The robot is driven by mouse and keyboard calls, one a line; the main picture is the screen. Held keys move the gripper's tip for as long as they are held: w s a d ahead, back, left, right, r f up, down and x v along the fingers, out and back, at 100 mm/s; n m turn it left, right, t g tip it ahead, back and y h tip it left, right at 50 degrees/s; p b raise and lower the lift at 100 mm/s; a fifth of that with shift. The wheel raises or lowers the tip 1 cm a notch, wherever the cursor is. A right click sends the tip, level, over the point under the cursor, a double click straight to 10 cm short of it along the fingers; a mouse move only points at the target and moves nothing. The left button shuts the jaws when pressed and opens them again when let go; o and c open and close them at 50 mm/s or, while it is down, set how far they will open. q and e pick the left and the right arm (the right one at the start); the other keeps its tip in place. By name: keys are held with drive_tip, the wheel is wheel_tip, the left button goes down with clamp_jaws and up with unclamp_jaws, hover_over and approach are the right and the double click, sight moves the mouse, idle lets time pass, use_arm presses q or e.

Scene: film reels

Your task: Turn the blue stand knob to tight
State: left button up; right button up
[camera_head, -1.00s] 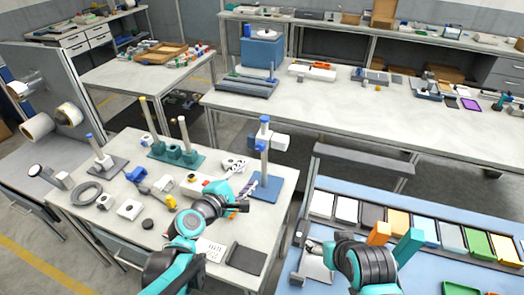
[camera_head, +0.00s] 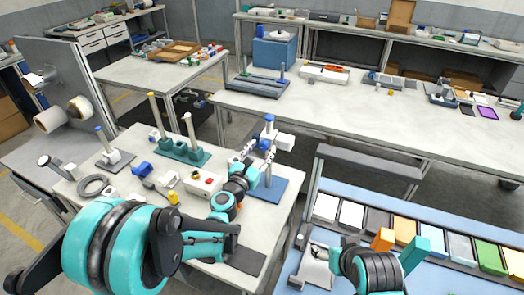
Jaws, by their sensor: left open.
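The blue-based stand (camera_head: 278,188) is upright near the right end of the work table. Its post carries a white clamp block (camera_head: 284,141), and a blue knob (camera_head: 269,119) shows at the top. My left gripper (camera_head: 255,151) is open at the left side of the post, just below the clamp and knob. Whether its fingers touch the stand cannot be told. My right arm (camera_head: 365,266) is at the lower right over the blue bench; its fingertips are not clear. The knob's tight or loose setting cannot be read.
A teal rack with wooden rods (camera_head: 183,152) is left of the stand. A smaller stand with a blue top (camera_head: 105,142) stands farther left. A control box with a red button (camera_head: 203,183) lies close to my left arm. Colored trays (camera_head: 400,226) line the blue bench.

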use_arm(q)
drive_tip(key=shift+w+d, duration=0.1)
drive_tip(key=shift+w, duration=0.2)
clamp_jaws()
drive_tip(key=m+b, duration=0.1)
drive_tip(key=m, duration=0.4)
drive_tip(key=shift+m, duration=0.4)
drive_tip(key=m+b, duration=0.1)
drive_tip(key=m, duration=0.5)
idle(0.5)
